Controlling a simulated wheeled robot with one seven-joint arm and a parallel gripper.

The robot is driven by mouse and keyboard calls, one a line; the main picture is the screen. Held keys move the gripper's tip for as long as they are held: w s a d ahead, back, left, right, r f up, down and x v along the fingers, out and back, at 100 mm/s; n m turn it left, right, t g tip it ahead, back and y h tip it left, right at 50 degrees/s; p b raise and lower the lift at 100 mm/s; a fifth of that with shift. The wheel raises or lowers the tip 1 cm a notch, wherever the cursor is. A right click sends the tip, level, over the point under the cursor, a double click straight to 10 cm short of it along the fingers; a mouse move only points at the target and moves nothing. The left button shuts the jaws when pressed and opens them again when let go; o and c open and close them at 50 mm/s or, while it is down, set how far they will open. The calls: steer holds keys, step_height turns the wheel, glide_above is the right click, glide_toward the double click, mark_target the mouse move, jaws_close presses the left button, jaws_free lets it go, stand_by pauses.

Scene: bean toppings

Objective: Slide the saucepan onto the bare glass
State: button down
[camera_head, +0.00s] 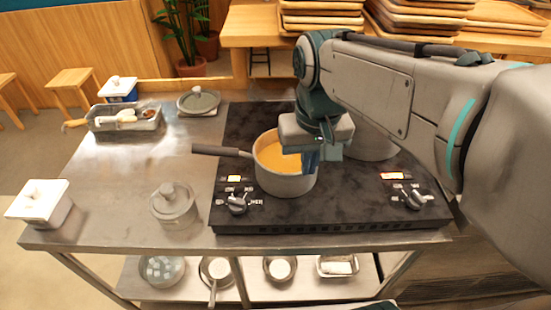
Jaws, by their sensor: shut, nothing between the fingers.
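The saucepan (284,183) is grey with orange-yellow contents. It stands upright on the left part of the black glass cooktop (330,208), towards the front, with its dark handle (222,151) pointing left. My gripper (310,160) is shut and empty. It points down at the right side of the saucepan, over or against its rim; I cannot tell whether it touches. A second grey pot (373,145) stands behind my arm on the right part of the cooktop, mostly hidden. Bare glass shows behind the saucepan on the left.
Two knobs, left (237,203) and right (414,199), sit at the cooktop's front. A lidded grey pot (173,204), a white lidded container (39,203), a utensil tray (124,117) and a grey lid (198,101) stand on the steel counter. The counter's middle is clear.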

steer(key=shift+n+g, duration=0.4)
steer(key=shift+g, duration=0.1)
steer(key=a+f, duration=0.1)
steer(key=f, duration=0.2)
steer(key=w+a+f+b, duration=0.1)
steer(key=f, duration=0.2)
steer(key=a+f, duration=0.2)
steer(key=f, duration=0.2)
steer(key=shift+w+b, duration=0.3)
steer(key=shift+b, duration=0.05)
steer(key=shift+w+a+r+p, duration=0.1)
steer(key=shift+w+a+p, duration=0.1)
steer(key=shift+w, duration=0.8)
steer(key=shift+w+a+r+p, duration=0.1)
steer(key=shift+w+p, duration=0.1)
steer(key=shift+w, duration=0.75)
steer(key=shift+w, duration=0.1)
